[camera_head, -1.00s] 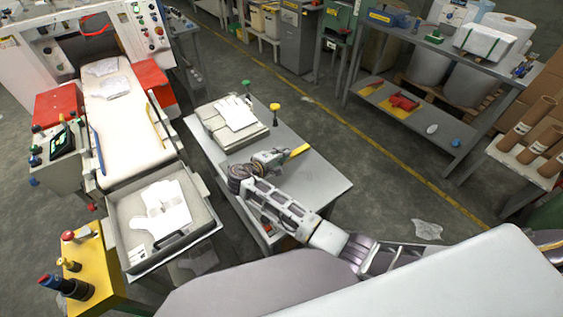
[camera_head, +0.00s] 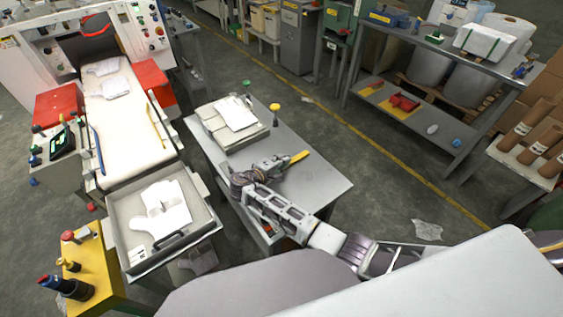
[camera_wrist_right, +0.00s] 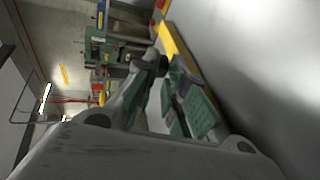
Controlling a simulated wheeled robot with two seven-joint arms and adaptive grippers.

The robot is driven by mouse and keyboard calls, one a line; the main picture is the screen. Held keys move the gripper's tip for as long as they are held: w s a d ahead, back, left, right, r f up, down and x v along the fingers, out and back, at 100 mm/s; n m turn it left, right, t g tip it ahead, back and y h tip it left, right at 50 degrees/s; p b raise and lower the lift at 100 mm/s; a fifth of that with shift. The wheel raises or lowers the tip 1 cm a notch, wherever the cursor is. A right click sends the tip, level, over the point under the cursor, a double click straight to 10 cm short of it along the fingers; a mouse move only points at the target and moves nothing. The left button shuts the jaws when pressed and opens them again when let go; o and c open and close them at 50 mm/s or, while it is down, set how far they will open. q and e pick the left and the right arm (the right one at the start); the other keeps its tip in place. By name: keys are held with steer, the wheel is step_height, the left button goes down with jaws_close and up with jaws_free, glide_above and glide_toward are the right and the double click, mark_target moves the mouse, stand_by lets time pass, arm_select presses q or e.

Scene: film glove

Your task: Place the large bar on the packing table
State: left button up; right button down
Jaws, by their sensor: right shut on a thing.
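My right gripper (camera_head: 284,162) is over the middle of the grey table (camera_head: 318,182) in the head view. It is shut on a yellow bar (camera_head: 299,156), which sticks out beyond the fingertips to the right. In the right wrist view the fingers (camera_wrist_right: 168,88) are close together, and the yellow bar (camera_wrist_right: 178,45) shows past them, beside the grey tabletop (camera_wrist_right: 260,60). The bar is low over the tabletop; I cannot tell whether it touches. The fingers hide part of the bar. My left gripper is not in view.
A stack of pale sheets (camera_head: 228,125) lies at the table's back left, beside a yellow-topped knob (camera_head: 275,107). A grey tray (camera_head: 120,225) with a white glove form stands at left. The table's right part is bare.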

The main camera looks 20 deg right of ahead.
steer(key=shift+f, duration=0.1)
steer(key=c, duration=1.5)
jaws_free()
steer(key=shift+o, duration=0.2)
steer(key=shift+v, duration=6.05)
